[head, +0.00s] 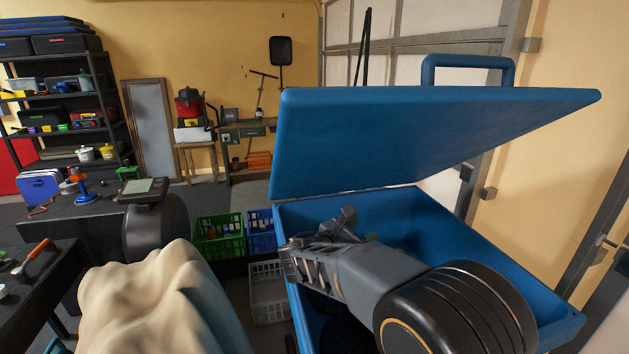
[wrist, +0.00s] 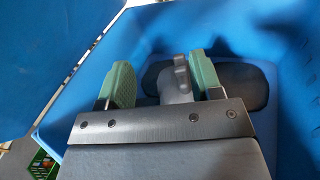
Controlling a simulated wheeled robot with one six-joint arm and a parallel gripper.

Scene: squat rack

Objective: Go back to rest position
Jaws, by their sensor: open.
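My arm reaches over the rim of a large blue box (head: 545,290), whose blue lid (head: 430,135) is tilted up. In the wrist view my gripper (wrist: 162,80) is open, its two green-padded fingers apart, inside or just above the box. A grey knobbed piece (wrist: 178,80) shows between the fingers; I cannot tell whether it touches them. A dark rounded object (wrist: 235,85) lies behind it, against the box's blue inner wall (wrist: 225,28). In the head view my arm hides much of the box's inside, and the fingertips are not clear.
Green (head: 218,240) and blue (head: 260,232) crates and a grey crate (head: 268,290) stand left of the box. A cream draped form (head: 150,300) is in the left foreground, near a dark table (head: 40,290). The raised lid overhangs my arm. A loaded shelf (head: 65,105) stands at the back left.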

